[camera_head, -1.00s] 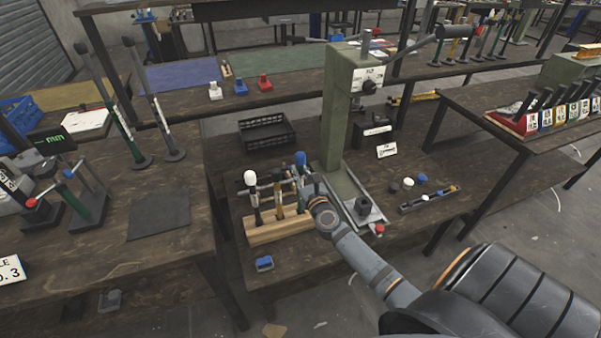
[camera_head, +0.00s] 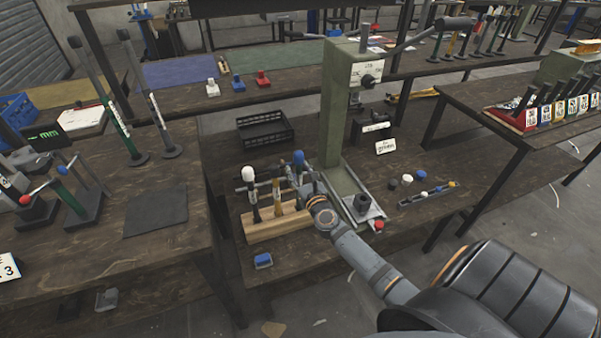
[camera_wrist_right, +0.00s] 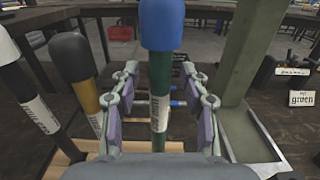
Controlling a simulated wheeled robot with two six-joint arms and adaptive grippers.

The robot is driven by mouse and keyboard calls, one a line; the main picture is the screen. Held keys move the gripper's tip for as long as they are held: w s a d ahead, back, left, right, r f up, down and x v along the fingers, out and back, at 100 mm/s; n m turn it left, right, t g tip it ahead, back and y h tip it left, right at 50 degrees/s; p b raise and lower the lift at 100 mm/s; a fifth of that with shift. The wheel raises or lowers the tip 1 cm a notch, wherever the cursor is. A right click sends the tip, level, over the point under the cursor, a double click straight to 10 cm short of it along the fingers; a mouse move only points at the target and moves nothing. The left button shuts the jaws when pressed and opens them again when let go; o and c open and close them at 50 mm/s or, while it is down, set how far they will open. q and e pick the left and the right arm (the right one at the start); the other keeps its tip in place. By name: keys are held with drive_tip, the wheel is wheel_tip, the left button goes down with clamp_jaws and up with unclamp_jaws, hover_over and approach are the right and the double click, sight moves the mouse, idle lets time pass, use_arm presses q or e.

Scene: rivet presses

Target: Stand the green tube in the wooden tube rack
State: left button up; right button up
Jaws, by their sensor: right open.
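The green tube (camera_wrist_right: 160,85) has a blue cap and a white label. It stands upright between the fingers of my right gripper (camera_wrist_right: 160,100) in the wrist view, with a gap on both sides. The jaws are open around it. In the head view its blue cap (camera_head: 299,157) rises at the right end of the wooden tube rack (camera_head: 262,229), beside my right gripper (camera_head: 287,187). The gripper hides the tube's lower end, so I cannot tell how it sits in the rack. My left gripper is not in view.
A white-capped tube (camera_head: 249,174) and a yellow tube (camera_wrist_right: 85,85) stand beside the green one, close to the left finger. The green press column (camera_head: 338,110) rises close on the right. A black crate (camera_head: 265,131) is behind; a blue block (camera_head: 263,261) lies in front.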

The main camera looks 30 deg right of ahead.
drive_tip(key=v, duration=1.2)
drive_tip(key=shift+r, duration=0.1)
